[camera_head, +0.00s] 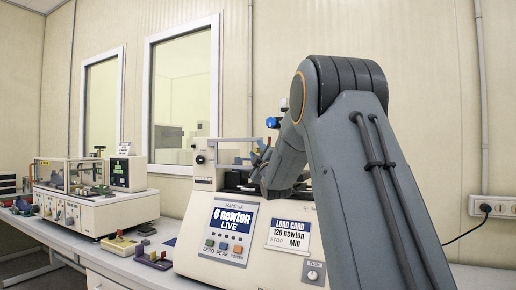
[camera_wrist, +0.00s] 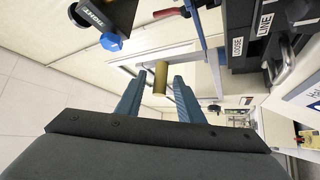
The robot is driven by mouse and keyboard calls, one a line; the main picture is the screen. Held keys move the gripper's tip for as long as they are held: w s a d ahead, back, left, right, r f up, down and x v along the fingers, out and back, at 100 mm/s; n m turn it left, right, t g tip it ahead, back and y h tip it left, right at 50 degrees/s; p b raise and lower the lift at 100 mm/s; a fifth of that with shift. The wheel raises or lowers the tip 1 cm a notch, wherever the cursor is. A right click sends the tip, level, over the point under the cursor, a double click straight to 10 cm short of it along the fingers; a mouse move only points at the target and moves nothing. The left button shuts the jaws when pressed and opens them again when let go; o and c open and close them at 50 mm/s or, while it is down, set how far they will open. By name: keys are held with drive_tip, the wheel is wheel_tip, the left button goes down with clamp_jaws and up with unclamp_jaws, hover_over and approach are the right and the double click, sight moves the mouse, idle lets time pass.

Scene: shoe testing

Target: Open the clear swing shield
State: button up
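The machine (camera_head: 205,225) with the "0 newton LIVE" display stands on the bench in the head view. In the head view my gripper (camera_head: 262,154) is at the machine's top, partly hidden by my arm.
A blue knob (camera_wrist: 111,41) on a dark block is at the wrist view's upper left. A black part labelled "LOOSE" and "LINE" (camera_wrist: 250,35) is at upper right. A second tester (camera_head: 90,212) and small coloured items (camera_head: 153,259) occupy the bench to the left.

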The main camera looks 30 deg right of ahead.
drive_tip(key=shift+w, duration=0.3)
drive_tip(key=shift+r, duration=0.1)
clamp_jaws()
